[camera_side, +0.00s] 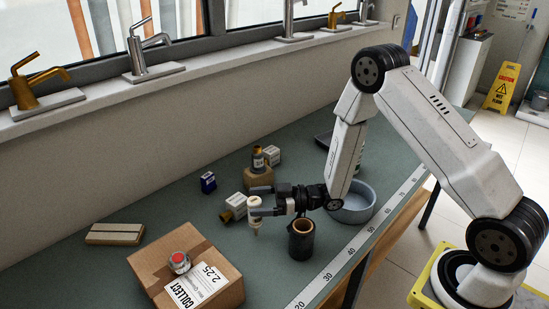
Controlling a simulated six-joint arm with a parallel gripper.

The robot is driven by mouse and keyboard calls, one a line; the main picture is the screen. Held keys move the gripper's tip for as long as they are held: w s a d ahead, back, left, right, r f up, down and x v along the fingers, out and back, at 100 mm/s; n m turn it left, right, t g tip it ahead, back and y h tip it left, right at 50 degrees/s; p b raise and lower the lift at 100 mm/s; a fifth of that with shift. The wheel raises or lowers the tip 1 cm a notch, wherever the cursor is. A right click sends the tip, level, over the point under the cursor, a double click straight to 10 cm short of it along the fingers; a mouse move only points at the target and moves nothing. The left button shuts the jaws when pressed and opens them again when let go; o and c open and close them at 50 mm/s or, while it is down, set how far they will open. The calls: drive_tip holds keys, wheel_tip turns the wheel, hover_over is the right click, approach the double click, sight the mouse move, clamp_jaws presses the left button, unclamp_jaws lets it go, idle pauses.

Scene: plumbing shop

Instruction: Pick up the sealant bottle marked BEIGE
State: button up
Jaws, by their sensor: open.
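My gripper (261,202) reaches left from the wrist, low over the green bench, with its two fingers apart. The print on both bottles is too small to read, so I cannot tell which is marked BEIGE.
A black roll (301,246) stands close in front of the gripper. A blue-grey bowl (366,203) sits to its right. A carton (205,257) bears a red-topped jar (179,262). The front-left bench is clearer.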

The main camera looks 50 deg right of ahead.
drive_tip(key=shift+w+a+f, duration=0.15)
drive_tip(key=shift+a+f, duration=0.05)
drive_tip(key=shift+f, duration=0.15)
drive_tip(key=shift+x, duration=1.25)
drive_tip(key=shift+r, duration=0.1)
clamp_jaws()
drive_tip(key=shift+r, duration=0.1)
wheel_tip(320, 180, up, 10)
idle(0.7)
